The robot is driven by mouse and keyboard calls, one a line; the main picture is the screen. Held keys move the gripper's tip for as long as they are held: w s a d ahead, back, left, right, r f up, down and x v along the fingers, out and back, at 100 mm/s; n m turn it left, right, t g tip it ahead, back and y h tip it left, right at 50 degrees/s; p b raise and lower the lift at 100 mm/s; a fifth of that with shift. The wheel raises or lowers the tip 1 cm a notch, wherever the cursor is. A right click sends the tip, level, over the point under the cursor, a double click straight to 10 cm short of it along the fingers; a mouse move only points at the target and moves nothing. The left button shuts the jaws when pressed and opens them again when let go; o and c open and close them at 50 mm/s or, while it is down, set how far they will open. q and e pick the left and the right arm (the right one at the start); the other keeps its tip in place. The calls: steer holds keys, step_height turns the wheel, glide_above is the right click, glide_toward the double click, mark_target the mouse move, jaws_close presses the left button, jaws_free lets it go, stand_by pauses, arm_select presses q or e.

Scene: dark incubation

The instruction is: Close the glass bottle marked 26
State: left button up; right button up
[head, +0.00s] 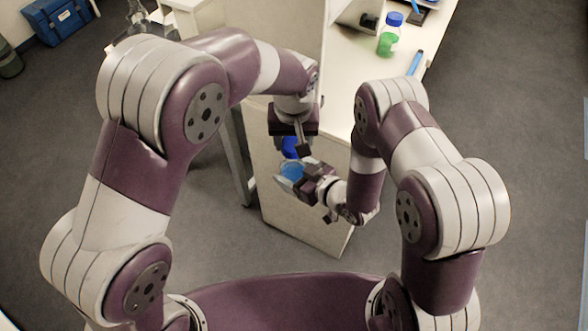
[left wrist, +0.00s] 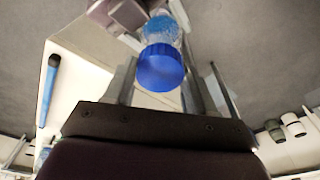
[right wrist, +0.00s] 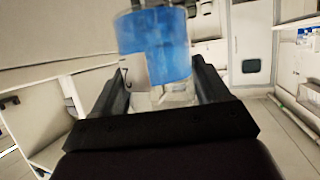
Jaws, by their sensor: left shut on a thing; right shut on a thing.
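A glass bottle with blue contents (head: 291,172) is held in the air in front of the cabinet. My right gripper (head: 308,184) is shut on this bottle; its blue body and part of a dark mark like a "2" show in the right wrist view (right wrist: 165,50). A blue cap (head: 290,147) is just above the bottle, and it also shows in the left wrist view (left wrist: 160,68). My left gripper (head: 302,148) is shut on the cap from above. The cap lines up with the bottle, but I cannot tell whether it is seated. The full number is hidden.
A bottle with green contents and a blue cap (head: 388,42) stands on the white bench (head: 350,75). A blue pen-like object (head: 415,62) lies near its edge. The cabinet side (head: 325,225) is close behind my grippers. A blue case (head: 62,20) is on the floor.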

stand_by(0.8)
arm_select(q)
steer(key=shift+f, duration=0.9)
steer(key=shift+f, duration=0.55)
